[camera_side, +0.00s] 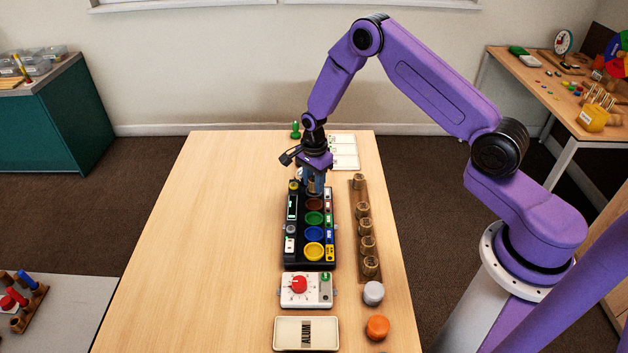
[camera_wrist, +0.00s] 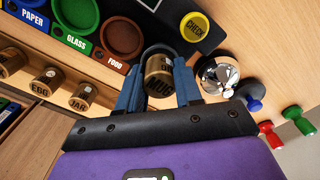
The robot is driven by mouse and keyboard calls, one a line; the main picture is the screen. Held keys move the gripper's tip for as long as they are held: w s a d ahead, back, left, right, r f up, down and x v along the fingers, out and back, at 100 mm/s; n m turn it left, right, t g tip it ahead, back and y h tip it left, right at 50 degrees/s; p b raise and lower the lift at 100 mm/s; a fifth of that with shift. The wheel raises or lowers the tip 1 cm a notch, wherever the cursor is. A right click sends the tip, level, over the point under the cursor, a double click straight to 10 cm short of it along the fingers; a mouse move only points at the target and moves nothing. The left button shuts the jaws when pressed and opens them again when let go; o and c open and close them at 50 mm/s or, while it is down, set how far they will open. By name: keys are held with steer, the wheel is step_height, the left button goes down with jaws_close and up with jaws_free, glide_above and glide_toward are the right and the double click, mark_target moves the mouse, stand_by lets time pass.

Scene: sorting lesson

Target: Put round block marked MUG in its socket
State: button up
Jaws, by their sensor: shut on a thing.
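The round wooden block marked MUG (camera_wrist: 160,80) is gripped between the two blue fingers of my gripper (camera_wrist: 158,88) in the wrist view, its lettered side facing the camera. In the side view my gripper (camera_side: 314,190) is over the far end of the black sorting tray, left of the rack. The wooden rack (camera_side: 357,196) holds several round blocks in a row. A bare stretch shows between its farthest block and the others. In the wrist view the blocks marked EGG (camera_wrist: 46,82) and JAR (camera_wrist: 82,96) stand there. The socket meant for MUG cannot be picked out.
The black tray (camera_side: 288,258) has coloured round wells, with PAPER, GLASS and FOOD labels in the wrist view. A yellow CHECK button (camera_wrist: 195,27), a shiny metal dome (camera_wrist: 217,74) and several coloured pegs (camera_wrist: 268,132) are close to my gripper. The table's left side (camera_side: 200,230) is clear.

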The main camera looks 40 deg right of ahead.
steer(key=shift+f, duration=0.45)
steer(key=o, duration=0.7)
steer(key=shift+r, duration=5.45)
step_height(320, 180, up, 6)
